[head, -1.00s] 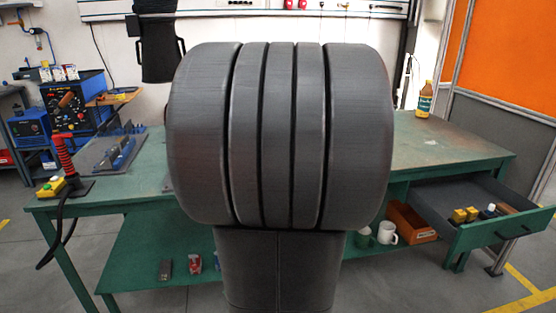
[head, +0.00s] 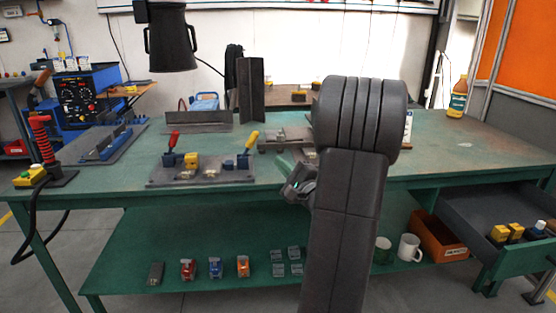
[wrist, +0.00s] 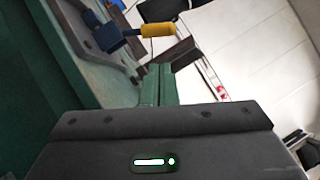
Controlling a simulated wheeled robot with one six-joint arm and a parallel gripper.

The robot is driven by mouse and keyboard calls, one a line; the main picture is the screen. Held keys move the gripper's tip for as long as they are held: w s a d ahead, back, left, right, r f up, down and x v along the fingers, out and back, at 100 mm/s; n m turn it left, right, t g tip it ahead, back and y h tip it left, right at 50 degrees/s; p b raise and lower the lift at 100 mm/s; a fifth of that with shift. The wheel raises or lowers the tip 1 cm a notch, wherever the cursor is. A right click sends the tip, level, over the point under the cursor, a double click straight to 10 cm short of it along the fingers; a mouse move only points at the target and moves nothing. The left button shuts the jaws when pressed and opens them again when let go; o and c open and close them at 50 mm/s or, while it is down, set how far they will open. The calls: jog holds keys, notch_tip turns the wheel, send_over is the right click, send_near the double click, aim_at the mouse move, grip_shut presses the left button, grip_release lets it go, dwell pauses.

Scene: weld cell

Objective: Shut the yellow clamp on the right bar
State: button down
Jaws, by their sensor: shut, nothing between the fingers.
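The yellow clamp (head: 252,140) stands at the right end of a grey fixture plate (head: 215,178) on the green bench. Its yellow handle points up and leans right, above a blue base. In the wrist view the yellow handle (wrist: 158,30) and its blue part show at the top, beyond the fingertips. A red-handled clamp (head: 172,141) stands at the plate's left, its handle also up. My gripper (head: 281,160) is just right of the plate, apart from the yellow clamp. Its green fingers (wrist: 158,72) are together and empty. The right bar is hard to make out.
A yellow block (head: 191,161) sits on the plate between the clamps. A dark angle piece (head: 251,90) stands behind. A grey vise-like fixture (head: 286,139) lies behind my gripper. The drawer (head: 490,205) at right is open.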

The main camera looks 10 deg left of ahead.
aim_at(255, 140)
jog(key=x, duration=0.9)
jog(key=shift+s+b, duration=0.1)
jog(key=shift+b, duration=0.2)
jog(key=shift+a+r, duration=0.1)
jog(key=shift+s+a+r+n+g, duration=0.15)
jog(key=shift+n+g, duration=0.15)
jog(key=shift+n, duration=0.2)
jog(key=shift+s+a+r+n+g+h, duration=0.1)
jog(key=shift+a+r+n+g+h, duration=0.35)
jog(key=shift+n, duration=0.65)
jog(key=s+a+r+n+g+h, duration=0.1)
jog(key=a+r+n+g+h, duration=0.1)
jog(key=a+n, duration=0.4)
jog(key=shift+s+g+h+p, duration=0.3)
jog(key=shift+g+h+p, duration=0.15)
jog(key=shift+h, duration=0.2)
jog(key=shift+a, duration=0.1)
